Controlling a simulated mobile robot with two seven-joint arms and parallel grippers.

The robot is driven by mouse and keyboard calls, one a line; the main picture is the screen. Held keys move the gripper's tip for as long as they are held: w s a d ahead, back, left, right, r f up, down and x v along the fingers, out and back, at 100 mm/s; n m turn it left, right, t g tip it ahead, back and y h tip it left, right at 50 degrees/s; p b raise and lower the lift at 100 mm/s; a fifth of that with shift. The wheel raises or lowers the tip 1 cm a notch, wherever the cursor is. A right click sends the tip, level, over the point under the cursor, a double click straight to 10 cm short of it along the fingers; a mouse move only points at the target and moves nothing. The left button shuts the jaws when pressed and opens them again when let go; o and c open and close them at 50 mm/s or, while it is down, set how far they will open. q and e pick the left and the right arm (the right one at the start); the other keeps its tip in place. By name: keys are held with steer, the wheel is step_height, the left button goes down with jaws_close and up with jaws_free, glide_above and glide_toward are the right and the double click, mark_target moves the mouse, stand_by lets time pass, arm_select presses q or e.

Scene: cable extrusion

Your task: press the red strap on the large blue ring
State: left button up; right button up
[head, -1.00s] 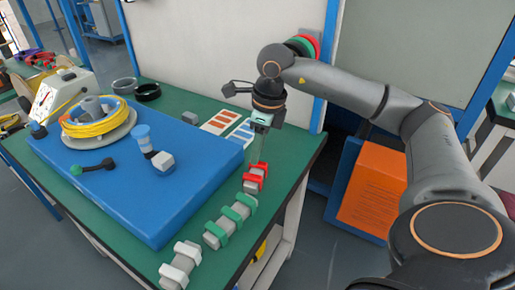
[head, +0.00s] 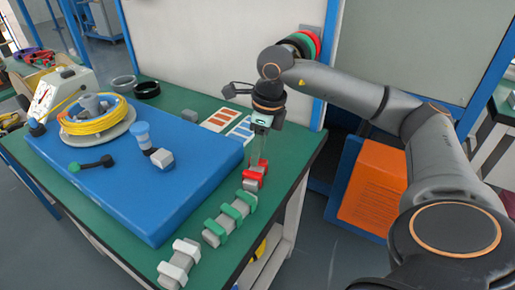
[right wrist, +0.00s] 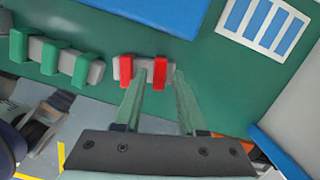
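Two red straps sit around a grey block at the right side of the green table; one red strap (head: 252,175) shows in the head view. In the right wrist view they are the left strap (right wrist: 126,70) and the right strap (right wrist: 159,72). My right gripper (head: 258,160) points down over them. Its fingers (right wrist: 160,75) are apart, with the right strap between them in the picture; contact cannot be told. I cannot make out a large blue ring. My left gripper is not in view.
Green straps (head: 230,218) and white straps (head: 180,263) sit on blocks nearer the front. A large blue platform (head: 195,190) carries a yellow cable coil (head: 92,122) and a blue-topped post (head: 142,140). Striped cards (head: 221,120) lie behind. The table's right edge is close.

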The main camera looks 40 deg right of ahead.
steer(key=shift+f+b, duration=0.5)
steer(key=shift+f, duration=0.35)
steer(key=shift+r, duration=0.25)
steer(key=shift+c, duration=0.3)
